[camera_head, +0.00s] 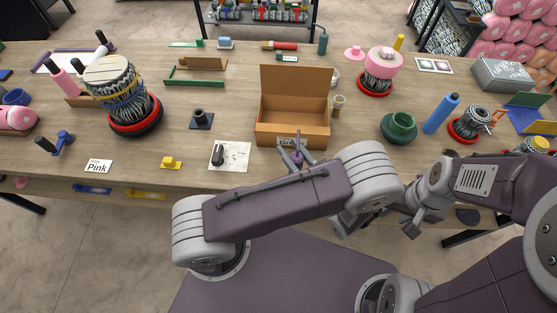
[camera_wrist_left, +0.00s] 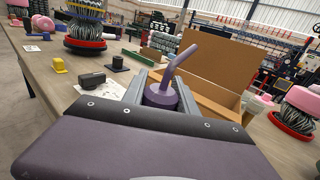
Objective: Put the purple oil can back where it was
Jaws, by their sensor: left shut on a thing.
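The purple oil can (camera_wrist_left: 160,96) has a round body and a bent spout. My left gripper (camera_head: 294,158) is shut on it, with a finger on each side of the body in the left wrist view. In the head view the can (camera_head: 298,145) shows at the front side of the open cardboard box (camera_head: 292,127); its lower part is hidden by the gripper and arm. Whether it touches the table cannot be told. My right gripper (camera_head: 414,224) is low at the right, in front of the table's front edge; its jaws are too unclear to read.
A white sheet with a dark tool (camera_head: 217,155) lies left of the box, with a yellow block (camera_head: 171,162) further left. A green spool (camera_head: 399,127) and blue bottle (camera_head: 441,113) stand to the right. A small tan cup (camera_head: 338,104) stands beside the box.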

